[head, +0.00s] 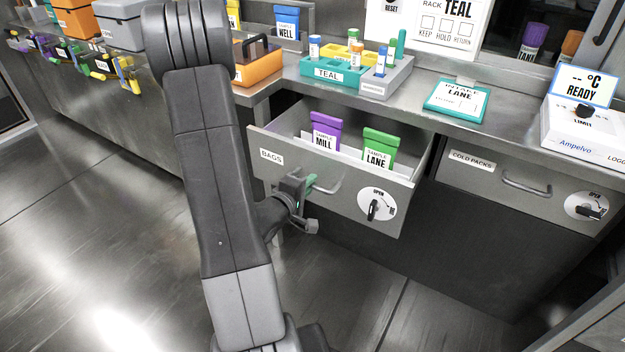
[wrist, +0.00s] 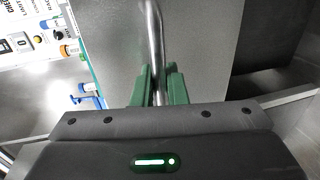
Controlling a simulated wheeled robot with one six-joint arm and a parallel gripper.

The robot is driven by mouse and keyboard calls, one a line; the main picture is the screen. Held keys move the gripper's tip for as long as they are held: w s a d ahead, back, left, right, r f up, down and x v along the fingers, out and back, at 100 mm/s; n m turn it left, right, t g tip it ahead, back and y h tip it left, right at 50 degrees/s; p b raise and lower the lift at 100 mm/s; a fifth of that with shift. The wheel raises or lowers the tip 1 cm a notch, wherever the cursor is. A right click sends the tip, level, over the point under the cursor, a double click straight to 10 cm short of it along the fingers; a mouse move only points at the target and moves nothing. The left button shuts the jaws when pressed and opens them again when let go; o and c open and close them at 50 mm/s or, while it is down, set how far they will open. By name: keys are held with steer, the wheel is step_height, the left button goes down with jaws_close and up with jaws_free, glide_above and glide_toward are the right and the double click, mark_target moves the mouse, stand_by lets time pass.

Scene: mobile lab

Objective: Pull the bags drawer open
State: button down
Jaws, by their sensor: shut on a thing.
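The bags drawer (head: 345,195) stands pulled out from under the bench in the head view, with the label BAGS at its left. A purple bag marked MILL (head: 325,132) and a green bag marked LANE (head: 379,148) stand upright inside. A round dial (head: 376,205) sits at the right of the drawer front. My gripper (head: 308,188) is at the drawer handle (head: 333,187). In the wrist view the green fingers of my gripper (wrist: 160,88) are shut around the handle bar (wrist: 154,40). My arm hides part of the floor and cabinets.
A closed cold packs drawer (head: 520,184) with its own handle and dial is to the right. The bench top carries a teal rack (head: 330,72), an orange carrier (head: 258,66), an intake lane tray (head: 458,100) and a white device (head: 583,135). The floor in front is clear.

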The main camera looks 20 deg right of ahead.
stand_by(0.3)
steer(key=c, duration=1.5)
jaws_free()
steer(key=shift+c, duration=0.2)
steer(key=shift+s+a, duration=0.1)
steer(key=p+v, duration=0.2)
steer(key=v, duration=1.1)
steer(key=shift+s+a, duration=0.2)
steer(key=shift+a, duration=0.1)
steer(key=shift+b+x, duration=1)
steer(key=shift+x, duration=5.95)
steer(key=shift+s+r, duration=0.1)
steer(key=shift+r, duration=0.05)
